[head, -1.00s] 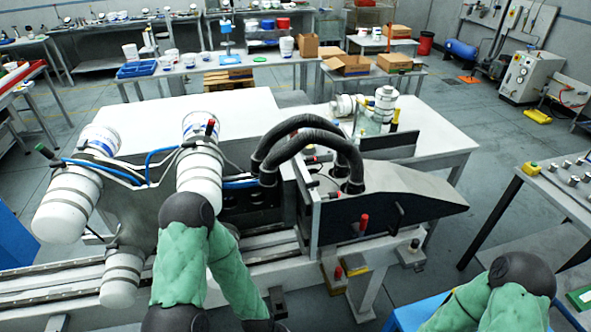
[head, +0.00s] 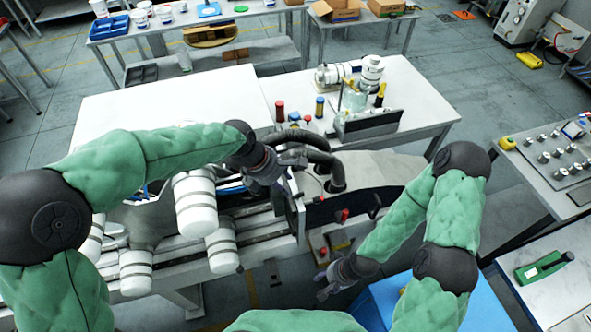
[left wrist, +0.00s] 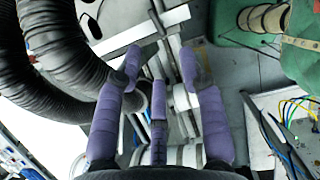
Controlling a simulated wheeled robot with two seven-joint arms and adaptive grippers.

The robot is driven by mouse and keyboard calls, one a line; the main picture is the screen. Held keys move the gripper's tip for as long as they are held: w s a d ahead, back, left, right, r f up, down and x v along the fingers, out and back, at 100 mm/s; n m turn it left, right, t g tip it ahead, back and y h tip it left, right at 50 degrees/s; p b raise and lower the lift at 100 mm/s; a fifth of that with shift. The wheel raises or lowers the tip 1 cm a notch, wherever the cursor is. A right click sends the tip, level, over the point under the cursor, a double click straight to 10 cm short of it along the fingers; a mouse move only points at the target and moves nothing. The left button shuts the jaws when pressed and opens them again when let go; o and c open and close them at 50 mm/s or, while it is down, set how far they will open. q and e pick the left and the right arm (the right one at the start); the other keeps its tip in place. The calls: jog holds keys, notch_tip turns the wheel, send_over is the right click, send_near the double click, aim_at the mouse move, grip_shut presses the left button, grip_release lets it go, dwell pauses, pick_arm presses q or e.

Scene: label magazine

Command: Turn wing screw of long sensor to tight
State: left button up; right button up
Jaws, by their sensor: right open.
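My left gripper (head: 272,180) is over the machine beside the black hoses, its arm reaching in from the left. In the left wrist view its purple fingers (left wrist: 160,68) are spread apart, with nothing clearly held. Grey bars (left wrist: 172,45) show beyond and between the fingers. I cannot make out the wing screw or the long sensor; the gripper and hoses may cover them. My right gripper (head: 326,286) is open and empty, low in front of the machine, left of the blue surface.
Black hoses (head: 322,160) arch over the machine close to my left gripper; they also fill the left of the left wrist view (left wrist: 60,50). A red handle (head: 342,215) sticks out of the machine's front. White rolls (head: 195,205) stand left. A white table (head: 415,90) lies behind.

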aim_at(298, 196)
pick_arm(q)
jog(key=shift+n, duration=0.4)
jog(key=x, duration=0.3)
jog(key=p+x, duration=0.1)
jog(key=x, duration=0.2)
jog(key=d+x, duration=0.1)
jog(key=x, duration=0.2)
jog(key=shift+w+a+r, duration=0.1)
jog(key=shift+w+r, duration=0.15)
jog(key=shift+w, duration=0.15)
grip_shut()
